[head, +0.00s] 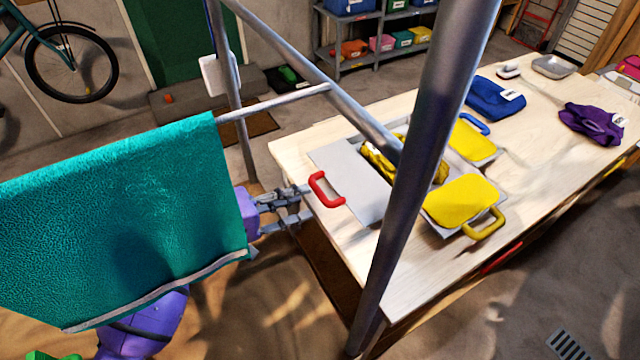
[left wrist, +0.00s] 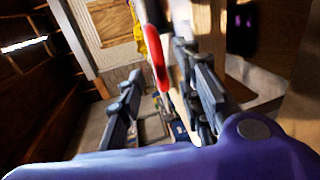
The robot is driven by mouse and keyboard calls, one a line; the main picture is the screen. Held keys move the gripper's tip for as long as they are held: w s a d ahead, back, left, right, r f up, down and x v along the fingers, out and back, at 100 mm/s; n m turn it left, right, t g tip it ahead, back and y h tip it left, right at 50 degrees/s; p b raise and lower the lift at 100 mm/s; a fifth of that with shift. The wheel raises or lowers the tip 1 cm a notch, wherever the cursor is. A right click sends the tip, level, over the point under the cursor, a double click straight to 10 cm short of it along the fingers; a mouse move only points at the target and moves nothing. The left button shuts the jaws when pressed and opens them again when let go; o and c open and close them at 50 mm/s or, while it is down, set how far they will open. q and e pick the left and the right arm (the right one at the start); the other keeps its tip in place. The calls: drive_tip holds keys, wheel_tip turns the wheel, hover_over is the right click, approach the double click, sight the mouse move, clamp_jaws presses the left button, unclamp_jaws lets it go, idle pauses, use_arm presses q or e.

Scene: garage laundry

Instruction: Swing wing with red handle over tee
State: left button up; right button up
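The folding board lies on the table. Its flat grey wing (head: 345,178) has a red handle (head: 318,190) at the table's left edge. The yellow tee (head: 464,200) spreads over the board's middle and the parts with a yellow handle (head: 486,228) and a blue handle (head: 473,124); a rack post hides some of it. My left gripper (head: 300,204) is just left of the red handle. In the left wrist view its fingers (left wrist: 165,105) are apart, with the red handle (left wrist: 158,62) ahead between them, not clamped. My right gripper is not in view.
A metal drying rack (head: 425,145) stands in front of the table, with a teal towel (head: 120,220) hiding part of my left arm. Blue cloth (head: 494,100), purple cloth (head: 592,124) and a grey tray (head: 553,67) lie farther back on the wooden table (head: 420,290).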

sight(320, 190)
use_arm(q)
drive_tip(key=x, duration=0.6)
drive_tip(key=shift+p, duration=0.35)
drive_tip(key=shift+c, duration=0.5)
clamp_jaws()
